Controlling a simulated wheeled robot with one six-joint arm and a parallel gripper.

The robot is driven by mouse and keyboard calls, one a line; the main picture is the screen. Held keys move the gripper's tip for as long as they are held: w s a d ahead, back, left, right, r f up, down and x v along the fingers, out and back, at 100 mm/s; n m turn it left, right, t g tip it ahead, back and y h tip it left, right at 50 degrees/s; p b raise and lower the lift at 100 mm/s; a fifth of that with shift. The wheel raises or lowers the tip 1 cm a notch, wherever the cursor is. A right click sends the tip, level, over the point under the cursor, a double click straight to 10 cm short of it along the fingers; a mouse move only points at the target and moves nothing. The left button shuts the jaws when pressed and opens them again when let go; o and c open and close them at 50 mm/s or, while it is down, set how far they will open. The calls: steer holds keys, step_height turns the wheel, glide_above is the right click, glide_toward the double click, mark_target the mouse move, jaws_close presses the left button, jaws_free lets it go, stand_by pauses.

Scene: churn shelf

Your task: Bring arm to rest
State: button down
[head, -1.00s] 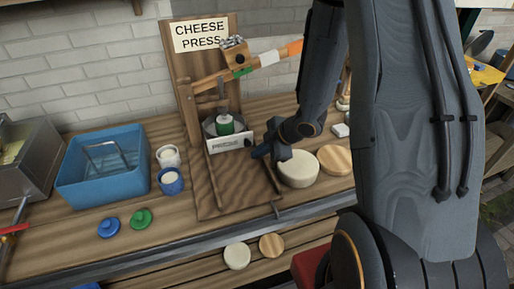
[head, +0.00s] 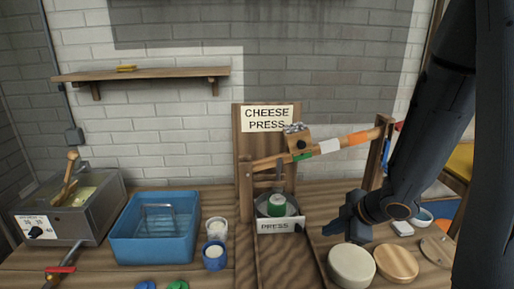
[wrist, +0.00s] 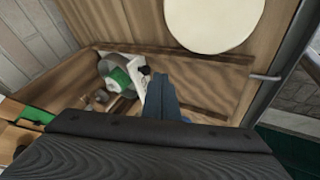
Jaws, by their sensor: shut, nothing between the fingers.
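My gripper (head: 346,224) is shut and empty. In the head view it hangs above the bench, just right of the cheese press (head: 243,150) and above a pale round disc (head: 351,265). In the wrist view the closed fingers (wrist: 163,97) point toward the press's wooden base, with a white and green round part (wrist: 118,78) of the press to their left. My arm comes in from the right side of the head view.
A blue tub (head: 155,250), small cups (head: 215,255) and a metal vat (head: 70,215) stand left of the press. A wooden disc (head: 397,263) lies at right. The press lever (head: 335,146) slants up to the right. A wall shelf (head: 150,76) is at upper left.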

steer(key=s+a+m+g+h+b, duration=0.3)
steer(key=s+m, duration=0.8)
steer(key=m, duration=0.4)
steer(key=a+r+g+b, duration=0.1)
steer(key=a, duration=0.1)
steer(key=shift+a+g+h, duration=0.3)
steer(key=shift+a+g, duration=0.1)
